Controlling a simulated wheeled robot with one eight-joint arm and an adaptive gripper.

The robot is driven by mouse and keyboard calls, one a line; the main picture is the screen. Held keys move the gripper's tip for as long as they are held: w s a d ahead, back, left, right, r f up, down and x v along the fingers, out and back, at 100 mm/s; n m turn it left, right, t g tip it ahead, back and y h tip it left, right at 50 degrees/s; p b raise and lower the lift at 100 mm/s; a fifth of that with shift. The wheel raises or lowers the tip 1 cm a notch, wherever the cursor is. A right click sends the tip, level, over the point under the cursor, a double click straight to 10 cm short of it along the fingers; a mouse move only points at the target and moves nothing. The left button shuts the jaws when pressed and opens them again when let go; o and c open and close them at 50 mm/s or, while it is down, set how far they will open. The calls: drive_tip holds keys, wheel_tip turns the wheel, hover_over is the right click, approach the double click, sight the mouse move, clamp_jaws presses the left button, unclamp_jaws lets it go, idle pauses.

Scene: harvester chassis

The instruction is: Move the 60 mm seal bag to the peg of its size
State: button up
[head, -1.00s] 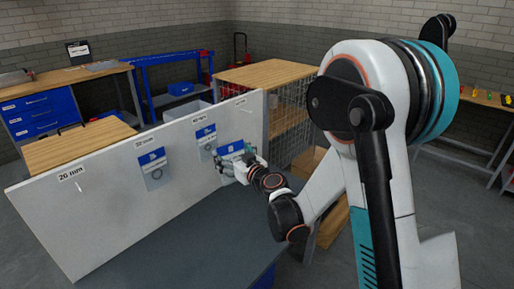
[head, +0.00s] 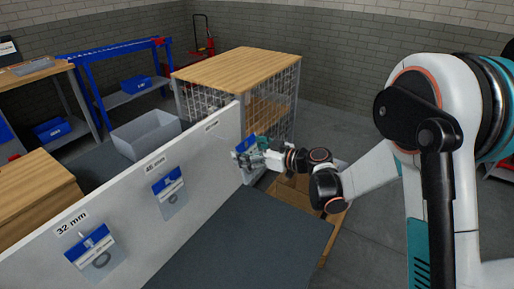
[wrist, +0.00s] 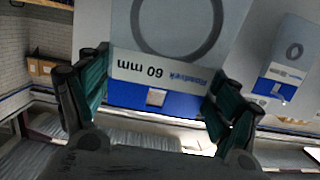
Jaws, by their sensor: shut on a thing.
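My gripper (head: 262,158) is shut on a blue and white seal bag (head: 243,147) at the far right end of the white peg board (head: 205,160). In the wrist view the held bag (wrist: 155,85) lies between the teal fingers of my gripper (wrist: 155,108). Its upside-down print reads 60 mm, and a large grey ring shows in its clear part. A small label (head: 212,125) marks the board's right end; it is too small to read. I cannot make out a bare peg below it, nor whether the bag touches the board.
One bag (head: 98,252) hangs under the 32 mm label and another (head: 170,190) under the 45 mm label. A wire cage with a wooden top (head: 238,65) stands behind the board's right end. The dark bench top (head: 245,240) before the board is clear.

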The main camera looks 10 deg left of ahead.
drive_tip(key=shift+r+p+x, duration=0.2)
drive_tip(key=shift+x, duration=1.25)
drive_tip(key=shift+r+p+x, duration=0.15)
drive_tip(key=shift+x, duration=1.3)
drive_tip(key=shift+r+p+x, duration=0.2)
drive_tip(key=shift+x, duration=1.3)
drive_tip(key=shift+w+a+f+b, duration=0.15)
drive_tip(key=shift+a+f+b, duration=0.4)
drive_tip(key=shift+a+b, duration=0.1)
drive_tip(key=o, duration=0.9)
